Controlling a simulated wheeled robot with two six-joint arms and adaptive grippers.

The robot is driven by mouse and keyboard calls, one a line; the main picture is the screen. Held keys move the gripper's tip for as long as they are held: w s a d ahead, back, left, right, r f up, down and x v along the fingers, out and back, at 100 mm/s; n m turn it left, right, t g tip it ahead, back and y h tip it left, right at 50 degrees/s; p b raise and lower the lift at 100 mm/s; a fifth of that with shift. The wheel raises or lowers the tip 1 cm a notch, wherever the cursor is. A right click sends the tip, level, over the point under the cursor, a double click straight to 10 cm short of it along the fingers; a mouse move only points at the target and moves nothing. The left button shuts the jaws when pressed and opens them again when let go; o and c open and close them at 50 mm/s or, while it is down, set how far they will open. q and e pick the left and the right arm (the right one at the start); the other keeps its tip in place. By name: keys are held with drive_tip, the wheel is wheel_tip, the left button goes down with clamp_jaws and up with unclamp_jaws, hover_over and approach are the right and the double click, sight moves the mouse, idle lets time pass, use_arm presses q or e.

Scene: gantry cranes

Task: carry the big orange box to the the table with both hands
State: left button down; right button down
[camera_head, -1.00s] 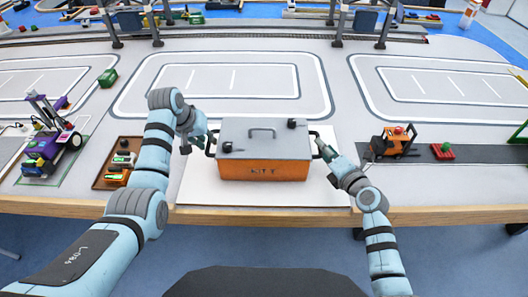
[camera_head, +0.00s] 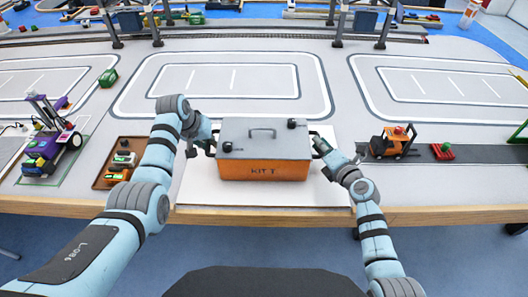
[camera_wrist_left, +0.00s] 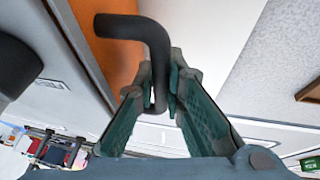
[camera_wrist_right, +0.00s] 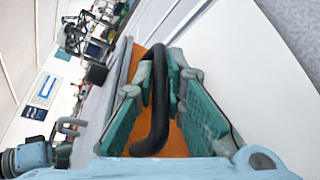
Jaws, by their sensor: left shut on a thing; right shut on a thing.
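The big orange box (camera_head: 264,171) has a grey lid with a handle on top and black side handles. It is at the middle front of the table (camera_head: 330,216), over a white mat (camera_head: 200,191). I cannot tell whether it touches the mat. My left gripper (camera_head: 205,146) is at its left side, shut on the black side handle (camera_wrist_left: 158,50), as the left wrist view shows. My right gripper (camera_head: 322,148) is at its right side, shut on the other black handle (camera_wrist_right: 157,105). The box looks level.
A brown tray (camera_head: 104,178) with small parts and a purple vehicle (camera_head: 46,145) stand to the left. Gantry crane legs (camera_head: 338,28) stand behind. A marked area (camera_head: 220,82) behind the box is clear.

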use_arm(q)
drive_tip(key=shift+r, duration=0.1)
use_arm(e)
drive_tip(key=shift+r, duration=0.15)
